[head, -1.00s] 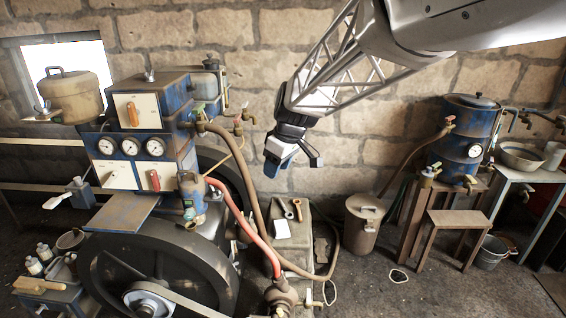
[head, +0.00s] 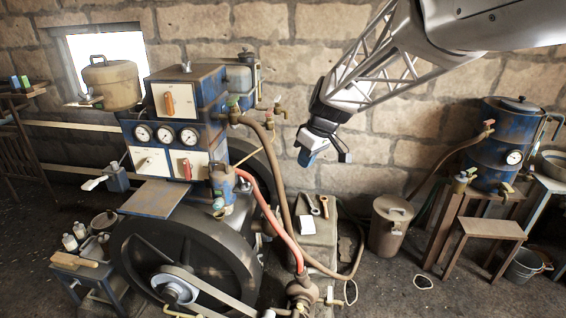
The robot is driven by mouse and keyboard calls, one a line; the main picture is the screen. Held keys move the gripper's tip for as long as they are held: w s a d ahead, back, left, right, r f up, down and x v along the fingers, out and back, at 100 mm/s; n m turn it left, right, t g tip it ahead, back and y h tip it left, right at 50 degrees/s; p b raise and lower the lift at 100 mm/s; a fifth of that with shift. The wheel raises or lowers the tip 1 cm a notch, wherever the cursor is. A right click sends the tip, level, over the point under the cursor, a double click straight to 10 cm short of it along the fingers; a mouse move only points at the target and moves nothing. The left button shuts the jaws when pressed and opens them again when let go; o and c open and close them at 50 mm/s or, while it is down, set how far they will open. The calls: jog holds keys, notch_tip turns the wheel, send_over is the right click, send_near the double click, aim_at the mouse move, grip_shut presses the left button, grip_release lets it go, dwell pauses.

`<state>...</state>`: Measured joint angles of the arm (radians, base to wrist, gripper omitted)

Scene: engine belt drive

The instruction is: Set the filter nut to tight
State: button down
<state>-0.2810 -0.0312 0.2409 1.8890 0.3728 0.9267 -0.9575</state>
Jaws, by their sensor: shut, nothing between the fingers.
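My gripper (head: 308,156) hangs in the air in front of the stone wall, right of the engine, pointing down and left. It is shut and empty. The blue and rust-brown engine (head: 185,130) stands at left centre. A small blue canister (head: 222,184) with a brass top sits on its right side, apart from my gripper and to its lower left; it may be the filter. I cannot make out which part is the filter nut or how it is set.
A large black flywheel (head: 195,262) stands at the front. A red hose (head: 268,215) and a brown hose run down the engine's right side. Two tools (head: 318,206) lie on a grey block. A lidded bin (head: 391,225) and a blue drum (head: 505,135) are at right.

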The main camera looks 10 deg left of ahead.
aim_at(245, 184)
jog(key=w+a+f+g+y, duration=0.1)
jog(key=w+a+f, duration=0.2)
jog(key=w, duration=0.4)
jog(key=w+a+f+g+y, duration=0.1)
jog(key=w+a+f+y, duration=0.1)
jog(key=w+a, duration=0.3)
jog(key=shift+w+a+f, duration=0.4)
jog(key=shift+w+f, duration=0.4)
jog(key=shift+w, duration=0.4)
jog(key=shift+f, duration=0.1)
jog(key=x, duration=0.3)
jog(key=s+x, duration=0.1)
jog(key=x, duration=0.3)
jog(key=a+r+x, duration=0.1)
jog(key=x, duration=0.2)
jog(key=shift+s+a+f, duration=0.3)
jog(key=shift+s, duration=0.15)
jog(key=shift+s+a, duration=0.55)
jog(key=shift+s, duration=0.2)
